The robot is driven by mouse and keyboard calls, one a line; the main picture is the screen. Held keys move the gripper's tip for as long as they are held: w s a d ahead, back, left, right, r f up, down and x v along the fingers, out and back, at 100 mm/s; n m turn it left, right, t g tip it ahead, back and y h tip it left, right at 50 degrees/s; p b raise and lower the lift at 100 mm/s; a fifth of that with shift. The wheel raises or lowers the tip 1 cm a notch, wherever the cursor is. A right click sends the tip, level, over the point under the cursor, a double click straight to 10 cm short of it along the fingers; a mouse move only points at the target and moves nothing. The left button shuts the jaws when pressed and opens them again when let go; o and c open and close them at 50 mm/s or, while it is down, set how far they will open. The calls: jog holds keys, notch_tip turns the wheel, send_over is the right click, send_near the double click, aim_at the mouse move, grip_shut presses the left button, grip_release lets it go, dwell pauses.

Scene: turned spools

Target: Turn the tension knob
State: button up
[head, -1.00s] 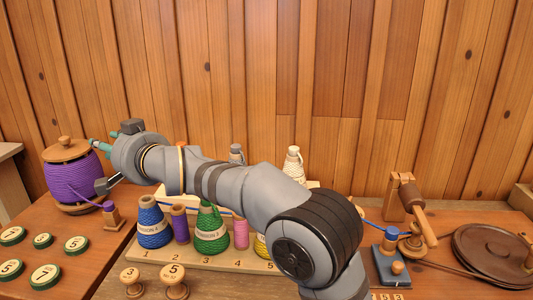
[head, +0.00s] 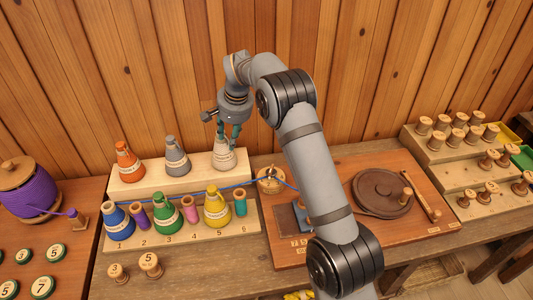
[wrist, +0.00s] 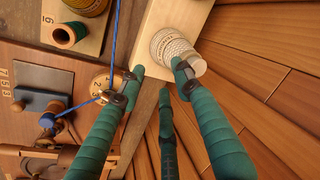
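A round wooden dial (head: 270,182) with a small knob on it stands on the right-hand board's back left corner; I take it as the tension knob. In the wrist view the numbered dial (wrist: 104,82) is partly covered by a finger. My gripper (head: 229,140) has green fingers, spread apart and empty. It hangs over the white cone spool (head: 223,154), left of and behind the dial. In the wrist view the white spool (wrist: 172,46) shows beyond the spread fingertips; I cannot tell whether they touch it. A blue thread (head: 255,184) runs past the dial.
Several coloured spools stand on the numbered rack (head: 165,240), with orange and grey cones on the raised step behind. A brown turntable (head: 375,195) lies right of my arm. A blue-grey block (head: 280,219) sits in front of the dial. The wooden wall is close behind.

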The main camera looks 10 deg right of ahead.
aim_at(272, 169)
jog(key=s+d+g+h+p, duration=0.2)
jog(key=s+d+g, duration=0.15)
jog(key=d, duration=0.85)
jog(key=shift+t, duration=0.25)
jog(key=f, duration=0.3)
jog(key=f+p, duration=0.1)
jog(key=f, duration=0.3)
jog(key=s+f, duration=0.1)
jog(key=f, duration=0.2)
jog(key=shift+s+d+f+p, duration=0.1)
jog(key=shift+d+f+p, duration=0.2)
jog(key=shift+d+p, duration=0.1)
jog(key=shift+f, duration=0.45)
jog(key=shift+c, duration=0.7)
grip_shut()
